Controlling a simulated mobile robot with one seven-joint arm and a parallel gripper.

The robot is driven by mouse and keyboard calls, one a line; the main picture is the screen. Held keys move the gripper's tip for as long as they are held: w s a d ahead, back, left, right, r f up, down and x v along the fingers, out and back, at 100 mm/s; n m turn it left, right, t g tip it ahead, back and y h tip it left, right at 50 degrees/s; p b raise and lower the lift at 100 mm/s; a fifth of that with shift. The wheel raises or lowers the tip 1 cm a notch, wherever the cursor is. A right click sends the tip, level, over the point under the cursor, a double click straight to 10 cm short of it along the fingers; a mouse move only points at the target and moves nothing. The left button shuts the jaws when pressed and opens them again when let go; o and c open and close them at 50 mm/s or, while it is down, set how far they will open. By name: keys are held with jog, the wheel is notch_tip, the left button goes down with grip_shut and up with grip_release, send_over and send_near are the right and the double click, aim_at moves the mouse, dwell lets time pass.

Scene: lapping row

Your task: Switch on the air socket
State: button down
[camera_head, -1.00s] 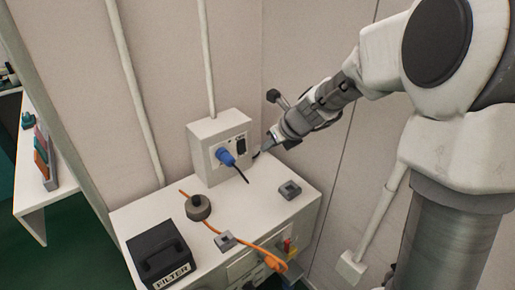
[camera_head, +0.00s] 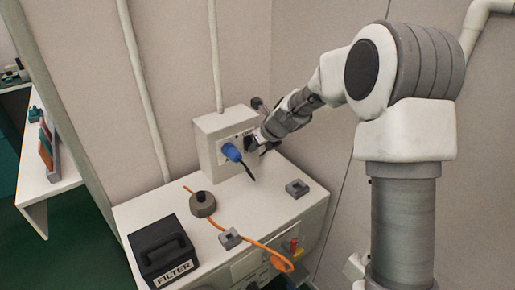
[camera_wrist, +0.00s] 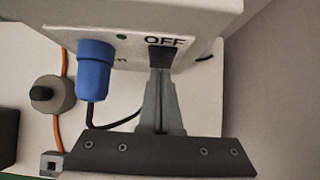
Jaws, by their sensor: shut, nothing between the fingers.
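The air socket (camera_head: 208,152) is a white box against the wall at the back of the white cabinet. A blue plug (camera_head: 231,152) sits in its front, with a black cable. Right of the plug, in the wrist view, is a black switch (camera_wrist: 162,54) with the word OFF above it. A small dark green spot (camera_wrist: 121,37) shows above the plug. My gripper (camera_wrist: 161,73) is shut and empty, its fingertips at the lower edge of the switch. I cannot tell whether they touch it. In the head view my gripper (camera_head: 257,141) partly covers the switch area.
The cabinet top (camera_head: 160,206) holds a black box marked FILTER (camera_head: 162,250), a round grey-brown knob piece (camera_head: 203,204) on an orange cord (camera_head: 250,243), and two small grey blocks (camera_head: 297,188) (camera_head: 230,238). A side table (camera_head: 45,195) stands at left.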

jog(key=shift+w+a+f+p, duration=0.1)
jog(key=shift+w+a+p, duration=0.1)
jog(key=shift+p, duration=0.2)
jog(key=shift+r+p, duration=0.85)
jog(key=shift+p, duration=0.1)
jog(key=shift+d, duration=0.1)
